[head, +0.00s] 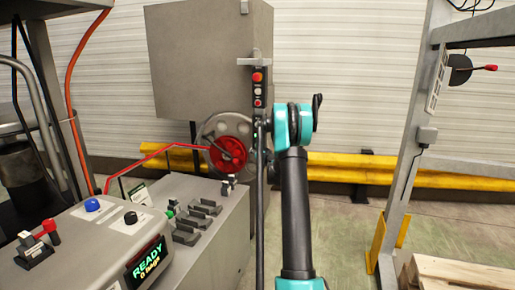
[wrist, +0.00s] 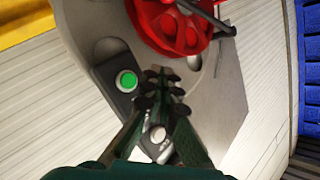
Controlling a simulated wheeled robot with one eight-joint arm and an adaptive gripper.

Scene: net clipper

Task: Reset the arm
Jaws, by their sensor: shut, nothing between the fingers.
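My gripper (wrist: 160,85) shows in the wrist view with its fingertips together and nothing between them. Its fingers lie in front of a dark button panel with a lit green button (wrist: 126,80) to their left and a pale button (wrist: 158,133) partly between the finger links. I cannot tell whether the fingertips touch anything. In the head view my dark arm with teal joints (head: 292,125) rises in the middle, and the gripper is hidden or too small to make out there.
A red wheel hub (head: 231,154) sits on a grey disc behind the arm; it also shows in the wrist view (wrist: 172,25). A console (head: 95,245) with a "READY" display (head: 147,260) stands left. A yellow rail (head: 345,168) runs behind. A grey frame (head: 410,150) stands right; floor between is clear.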

